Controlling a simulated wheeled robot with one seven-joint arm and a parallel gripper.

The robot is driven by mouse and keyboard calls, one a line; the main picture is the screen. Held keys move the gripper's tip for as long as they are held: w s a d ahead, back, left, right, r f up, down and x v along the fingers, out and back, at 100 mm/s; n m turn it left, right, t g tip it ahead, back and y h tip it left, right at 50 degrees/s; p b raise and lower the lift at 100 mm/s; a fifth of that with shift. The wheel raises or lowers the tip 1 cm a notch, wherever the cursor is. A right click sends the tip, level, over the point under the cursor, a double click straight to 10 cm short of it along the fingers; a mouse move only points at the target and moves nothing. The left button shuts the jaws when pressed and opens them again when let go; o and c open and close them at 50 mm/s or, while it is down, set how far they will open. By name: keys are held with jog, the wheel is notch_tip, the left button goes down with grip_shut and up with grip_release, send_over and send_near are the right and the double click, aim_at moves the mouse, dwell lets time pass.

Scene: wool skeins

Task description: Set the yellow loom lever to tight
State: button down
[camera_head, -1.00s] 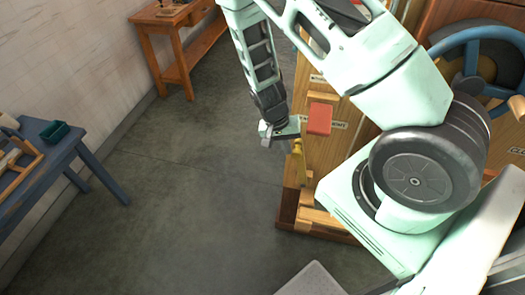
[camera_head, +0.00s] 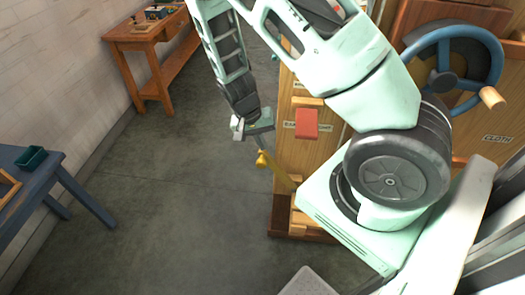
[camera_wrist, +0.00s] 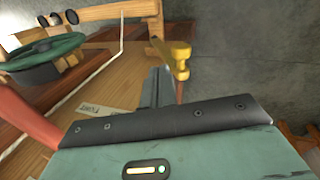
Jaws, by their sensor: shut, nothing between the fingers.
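The yellow lever (camera_head: 276,171) stands at the lower left edge of the wooden loom (camera_head: 313,160). It leans out to the left, away from the loom, with its rounded knob at the top. In the wrist view the yellow knob (camera_wrist: 180,56) shows just beyond my gripper, and its lower shaft is partly hidden. My gripper (camera_head: 260,136) is shut and empty, just above the knob. I cannot tell whether it touches the lever. The tight mark cannot be made out.
A red handle (camera_head: 307,124) sticks out of the loom close right of my gripper. A blue wheel (camera_head: 452,65) is at the upper right. A green round part (camera_wrist: 45,58) shows in the wrist view. A blue table (camera_head: 45,180) stands left; the floor between is clear.

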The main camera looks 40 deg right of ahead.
notch_tip(320, 180, up, 6)
jog(key=shift+b, duration=0.4)
jog(key=shift+a, duration=0.1)
